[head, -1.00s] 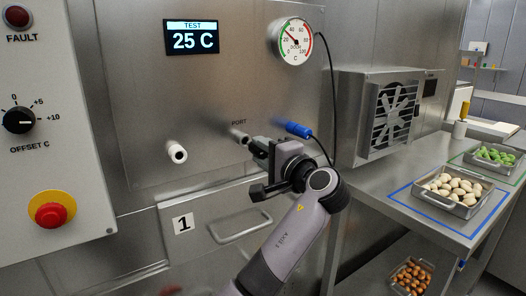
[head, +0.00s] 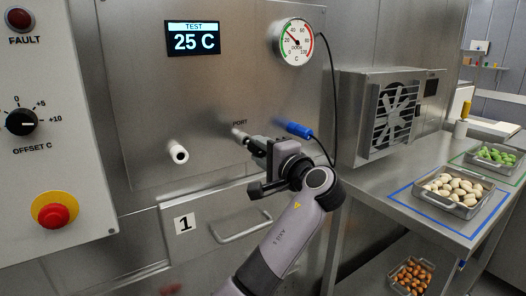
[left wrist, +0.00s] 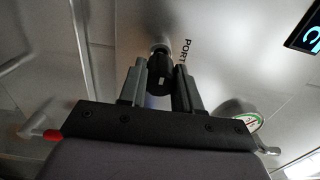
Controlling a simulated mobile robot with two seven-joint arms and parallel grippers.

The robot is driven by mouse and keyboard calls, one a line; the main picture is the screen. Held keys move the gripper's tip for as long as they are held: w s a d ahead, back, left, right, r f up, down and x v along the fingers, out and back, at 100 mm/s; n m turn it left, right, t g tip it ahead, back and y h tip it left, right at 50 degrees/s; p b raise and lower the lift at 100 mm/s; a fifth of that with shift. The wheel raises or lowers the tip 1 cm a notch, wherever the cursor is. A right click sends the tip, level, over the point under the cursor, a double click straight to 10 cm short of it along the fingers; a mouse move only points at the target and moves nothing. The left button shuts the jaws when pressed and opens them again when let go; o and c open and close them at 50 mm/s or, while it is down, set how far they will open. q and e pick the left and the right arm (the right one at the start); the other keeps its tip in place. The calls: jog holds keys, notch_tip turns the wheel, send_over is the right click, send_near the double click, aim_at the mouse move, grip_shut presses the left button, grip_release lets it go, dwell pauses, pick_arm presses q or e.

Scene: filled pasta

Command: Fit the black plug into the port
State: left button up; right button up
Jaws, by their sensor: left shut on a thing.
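The black plug (left wrist: 160,78) is between the fingers of my left gripper (left wrist: 161,92), which is shut on it. In the left wrist view the plug's far end is lined up with the round metal port (left wrist: 160,48), beside the PORT lettering. In the head view the port (head: 239,133) is a short metal tube on the steel panel, and my left gripper (head: 259,148) is right at its front end. The gripper mostly hides the plug there. I cannot tell whether the plug only touches the port or sits inside it. My right gripper is not in view.
A white fitting (head: 178,152) sticks out left of the port. A blue plug (head: 298,130) sits to the right, with a dark cable (head: 334,105) hanging near my arm. A drawer handle (head: 242,227) is below. A steel counter (head: 400,188) with food trays stands at the right.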

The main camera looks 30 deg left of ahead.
pick_arm(q)
jog(key=shift+x, duration=0.75)
jog(key=shift+w+a, duration=0.15)
jog(key=shift+a, duration=0.3)
jog(key=shift+r+p, duration=0.15)
jog(key=shift+p, duration=0.3)
dwell(0.5)
jog(key=o, duration=1.4)
